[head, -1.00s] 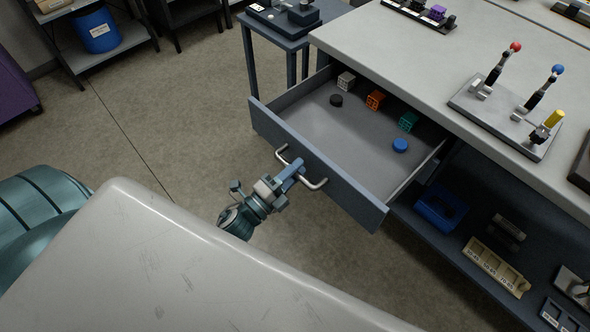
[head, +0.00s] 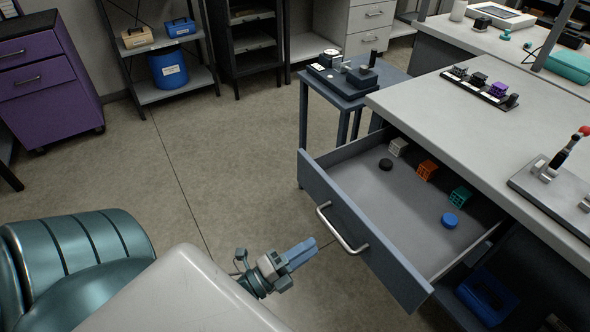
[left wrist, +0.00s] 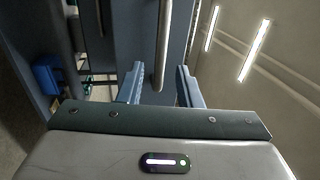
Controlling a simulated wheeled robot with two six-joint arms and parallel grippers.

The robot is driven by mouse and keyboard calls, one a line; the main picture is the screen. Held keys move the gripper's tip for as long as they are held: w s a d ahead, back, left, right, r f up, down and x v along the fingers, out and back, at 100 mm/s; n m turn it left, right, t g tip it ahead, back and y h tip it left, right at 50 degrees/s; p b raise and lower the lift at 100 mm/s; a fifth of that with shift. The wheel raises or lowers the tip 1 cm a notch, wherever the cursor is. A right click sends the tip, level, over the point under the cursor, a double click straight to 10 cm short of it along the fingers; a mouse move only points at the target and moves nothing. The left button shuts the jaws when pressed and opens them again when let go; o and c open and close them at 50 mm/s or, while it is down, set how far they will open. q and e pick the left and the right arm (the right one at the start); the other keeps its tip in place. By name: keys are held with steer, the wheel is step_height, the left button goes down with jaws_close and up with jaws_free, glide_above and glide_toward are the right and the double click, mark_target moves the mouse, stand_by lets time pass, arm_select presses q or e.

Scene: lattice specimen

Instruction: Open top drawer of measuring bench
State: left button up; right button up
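The top drawer (head: 352,232) of the measuring bench (head: 500,130) stands pulled well out, its inside in plain sight in the head view. Its silver bar handle (head: 342,230) is on the grey-blue front. My left gripper (head: 305,253) is in front of the drawer, apart from the handle, and holds nothing. In the left wrist view the two fingers of my left gripper (left wrist: 160,88) are spread, with the handle (left wrist: 163,45) ahead of the gap between them. My right gripper is not in view.
In the drawer lie white (head: 398,147), orange (head: 427,170) and teal (head: 460,196) lattice cubes, a black disc (head: 386,164) and a blue disc (head: 450,220). A small side table (head: 350,95) stands behind the drawer. The floor left of the drawer is clear.

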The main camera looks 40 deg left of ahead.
arm_select(q)
steer(key=shift+v, duration=1.4)
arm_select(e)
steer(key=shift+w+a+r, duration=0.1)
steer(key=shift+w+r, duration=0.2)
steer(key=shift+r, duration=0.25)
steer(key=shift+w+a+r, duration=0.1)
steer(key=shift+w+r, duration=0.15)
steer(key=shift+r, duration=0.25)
